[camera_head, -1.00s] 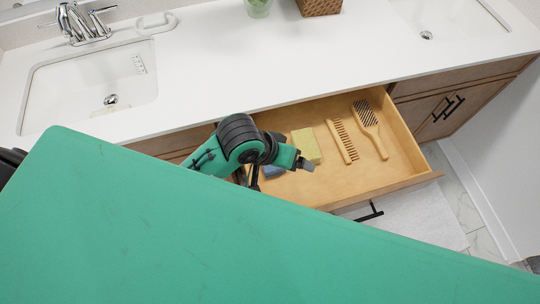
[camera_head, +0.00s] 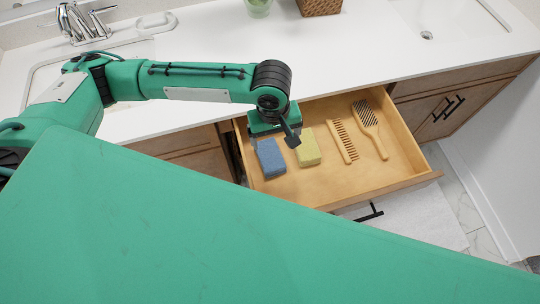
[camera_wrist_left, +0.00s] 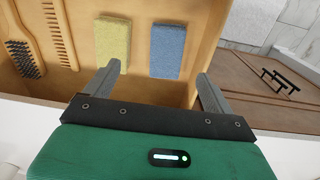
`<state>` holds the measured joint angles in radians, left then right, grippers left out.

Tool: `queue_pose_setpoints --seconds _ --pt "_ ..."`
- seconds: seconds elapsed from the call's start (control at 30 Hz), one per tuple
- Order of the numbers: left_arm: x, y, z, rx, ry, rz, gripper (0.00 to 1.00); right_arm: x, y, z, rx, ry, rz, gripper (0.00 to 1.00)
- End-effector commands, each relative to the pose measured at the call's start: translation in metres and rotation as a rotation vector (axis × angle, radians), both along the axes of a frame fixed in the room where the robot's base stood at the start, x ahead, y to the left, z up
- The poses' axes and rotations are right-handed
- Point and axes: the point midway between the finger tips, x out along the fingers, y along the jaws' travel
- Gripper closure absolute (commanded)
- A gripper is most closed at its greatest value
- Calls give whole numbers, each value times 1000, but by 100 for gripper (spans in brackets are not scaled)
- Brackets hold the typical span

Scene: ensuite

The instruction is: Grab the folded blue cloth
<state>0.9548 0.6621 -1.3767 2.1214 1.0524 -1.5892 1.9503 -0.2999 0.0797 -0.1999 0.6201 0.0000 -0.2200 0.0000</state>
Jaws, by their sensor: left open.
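The folded blue cloth (camera_head: 270,158) lies flat in the open drawer, near its left side. It also shows in the left wrist view (camera_wrist_left: 168,51), beyond the fingertips and between their lines. My left gripper (camera_head: 285,137) is over the back left of the drawer, and its jaw is partly hidden by the wrist in the head view. In the left wrist view the left gripper (camera_wrist_left: 158,80) has its two fingers wide apart with nothing between them. It is apart from the cloth. My right gripper is in neither view.
A folded yellow cloth (camera_head: 309,148) lies close beside the blue one. A wooden comb (camera_head: 343,141) and a brush (camera_head: 369,128) lie further right in the drawer (camera_head: 405,178). The white counter (camera_head: 330,55) overhangs the drawer's back.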

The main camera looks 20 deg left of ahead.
Motion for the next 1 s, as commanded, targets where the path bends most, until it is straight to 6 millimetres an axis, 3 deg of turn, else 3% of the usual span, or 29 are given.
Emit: queue_pose_setpoints --seconds 0.1,0.27,0.6,1.0 --pt "7 14 2 40 12 76 13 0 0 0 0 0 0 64" --pt "8 20 -3 57 22 114 13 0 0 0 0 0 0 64" --pt "8 20 -65 56 23 112 13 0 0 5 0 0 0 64" --pt "12 19 -102 57 20 110 13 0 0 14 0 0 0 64"
